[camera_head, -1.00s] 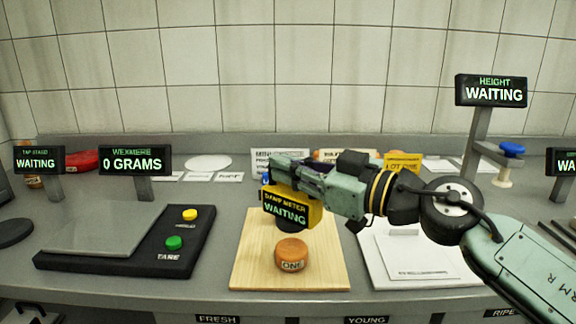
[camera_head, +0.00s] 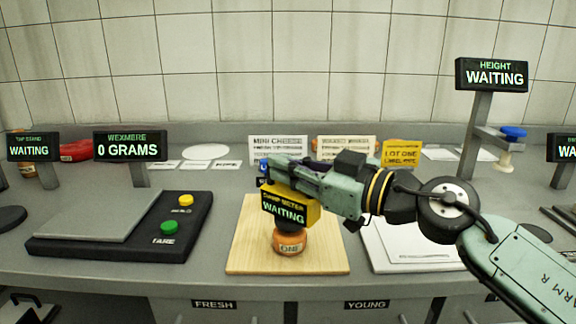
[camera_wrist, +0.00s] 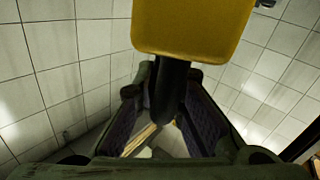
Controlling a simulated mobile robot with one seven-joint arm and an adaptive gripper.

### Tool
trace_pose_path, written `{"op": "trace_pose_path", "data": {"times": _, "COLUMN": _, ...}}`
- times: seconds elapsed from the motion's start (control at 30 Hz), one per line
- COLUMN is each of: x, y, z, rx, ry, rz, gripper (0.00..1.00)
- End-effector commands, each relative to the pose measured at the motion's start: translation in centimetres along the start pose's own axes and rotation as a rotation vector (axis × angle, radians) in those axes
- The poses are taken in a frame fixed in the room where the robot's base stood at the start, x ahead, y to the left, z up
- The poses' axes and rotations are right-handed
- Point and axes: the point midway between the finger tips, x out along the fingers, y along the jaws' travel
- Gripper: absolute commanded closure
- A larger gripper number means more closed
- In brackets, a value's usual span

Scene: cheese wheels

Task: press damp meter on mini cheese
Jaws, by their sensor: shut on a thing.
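The yellow damp meter (camera_head: 309,213) is held in my gripper (camera_head: 283,180); its screen reads WAITING. The mini cheese (camera_head: 289,243), a small orange wheel labelled ONE, sits on the wooden board (camera_head: 245,258). The meter's dark lower end is right over the cheese top and overlaps it in the head view; I cannot tell whether it touches. In the wrist view the meter's yellow body (camera_wrist: 193,25) fills the top, and its dark stem (camera_wrist: 171,92) runs between my gripper's fingers (camera_wrist: 172,112). The cheese is not visible there.
A scale (camera_head: 90,214) with yellow and green buttons is at left, reading 0 GRAMS. White boards (camera_head: 400,243) lie at right under my arm. Printed cards (camera_head: 278,148) stand behind. The height stand (camera_head: 478,130) is at back right.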

Motion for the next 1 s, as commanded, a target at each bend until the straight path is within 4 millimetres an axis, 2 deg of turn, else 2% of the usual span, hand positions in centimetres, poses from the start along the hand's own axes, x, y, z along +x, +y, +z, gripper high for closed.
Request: {"op": "trace_pose_path", "data": {"times": 1.0, "x": 0.0, "y": -0.2, "z": 1.0, "rx": 0.0, "ry": 0.001, "rz": 0.001, "gripper": 1.0}}
